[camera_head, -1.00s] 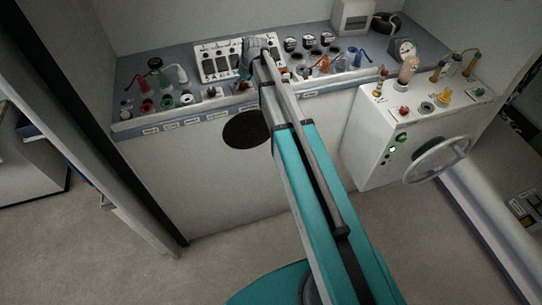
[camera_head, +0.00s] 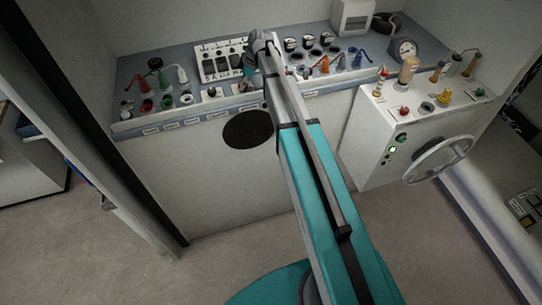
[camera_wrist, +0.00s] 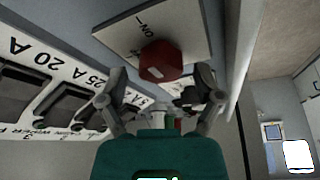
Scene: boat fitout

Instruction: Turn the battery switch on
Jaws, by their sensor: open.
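A red knob (camera_wrist: 163,62) sits on a pale square plate (camera_wrist: 120,30) in the wrist view. The plate has an "ON" and "I" mark beside the knob, seen upside down. My gripper (camera_wrist: 158,98) is open, with one finger to the left of the knob and one to the right. The fingertips lie just below the knob in the picture, and no grip on it shows. In the head view my gripper (camera_head: 250,80) is over the front part of the counter, and my arm and wrist largely hide the knob there.
A white breaker panel (camera_head: 208,66) with black switches stands beside my gripper; it fills the left of the wrist view (camera_wrist: 50,62). Coloured levers and knobs stand left and right on the counter. A white console (camera_head: 365,140) with a handwheel (camera_head: 440,158) is at the right.

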